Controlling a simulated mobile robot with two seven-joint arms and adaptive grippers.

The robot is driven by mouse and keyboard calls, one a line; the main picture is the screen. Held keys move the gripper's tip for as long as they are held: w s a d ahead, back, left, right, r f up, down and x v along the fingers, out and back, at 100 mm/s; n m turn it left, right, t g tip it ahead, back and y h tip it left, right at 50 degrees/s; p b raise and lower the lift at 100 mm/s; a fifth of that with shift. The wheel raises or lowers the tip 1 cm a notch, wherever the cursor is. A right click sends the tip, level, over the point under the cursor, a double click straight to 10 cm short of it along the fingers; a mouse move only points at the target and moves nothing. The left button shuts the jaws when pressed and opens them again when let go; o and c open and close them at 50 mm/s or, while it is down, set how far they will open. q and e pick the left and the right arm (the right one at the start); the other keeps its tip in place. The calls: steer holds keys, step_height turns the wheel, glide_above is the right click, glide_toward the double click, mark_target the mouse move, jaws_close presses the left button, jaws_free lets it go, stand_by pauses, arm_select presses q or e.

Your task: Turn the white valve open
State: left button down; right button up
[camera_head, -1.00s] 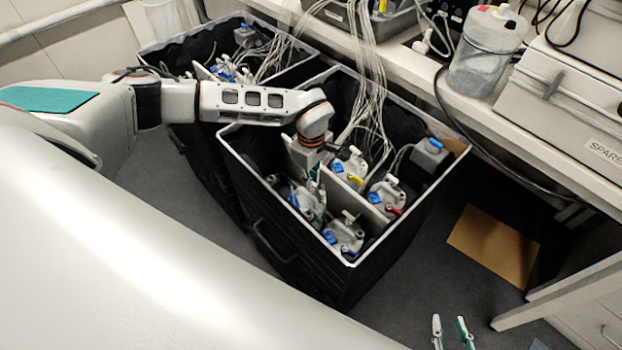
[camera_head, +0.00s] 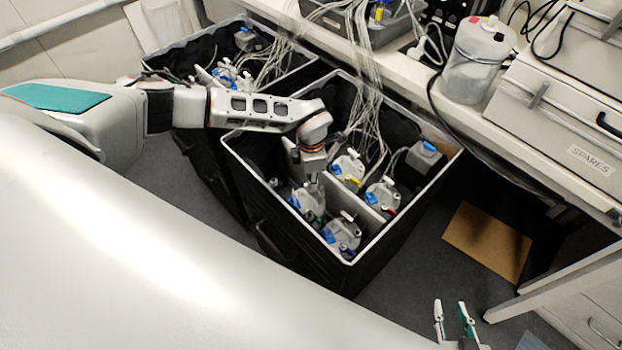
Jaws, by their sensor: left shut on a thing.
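My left gripper (camera_head: 315,182) reaches down into the front black bin, onto the top of the left bottle (camera_head: 306,204). It is shut on a small part there, apparently that bottle's valve; its fingertips hide the part's colour. Three more grey-white bottles stand close by: one with a yellow fitting (camera_head: 347,169), one with a red fitting (camera_head: 382,196), and a front one (camera_head: 341,236). All have blue caps and pale pieces on top. I cannot make out clearly which piece is the white valve. My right gripper (camera_head: 450,304) is open and empty at the bottom right, over the floor.
The front bin's pale rim (camera_head: 410,211) surrounds the bottles. Thin tubes (camera_head: 370,90) run from the bench into it. A second bin (camera_head: 185,45) stands behind left. A bench with a jug (camera_head: 474,62) and a spares case (camera_head: 575,125) borders the right.

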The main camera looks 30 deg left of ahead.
arm_select(q)
steer(key=n+p, duration=0.1)
steer(key=n, duration=0.2)
steer(key=shift+r+n, duration=0.1)
steer(key=shift+n, duration=0.5)
steer(key=shift+n+p, duration=0.55)
steer(key=shift+n, duration=0.75)
arm_select(e)
steer(key=shift+s+d+r+h, duration=0.3)
steer(key=shift+d+r, duration=0.05)
steer(key=shift+d, duration=0.35)
steer(key=shift+s+f, duration=0.1)
arm_select(q)
steer(key=c, duration=2.4)
jaws_free()
arm_select(e)
steer(key=shift+a, duration=0.15)
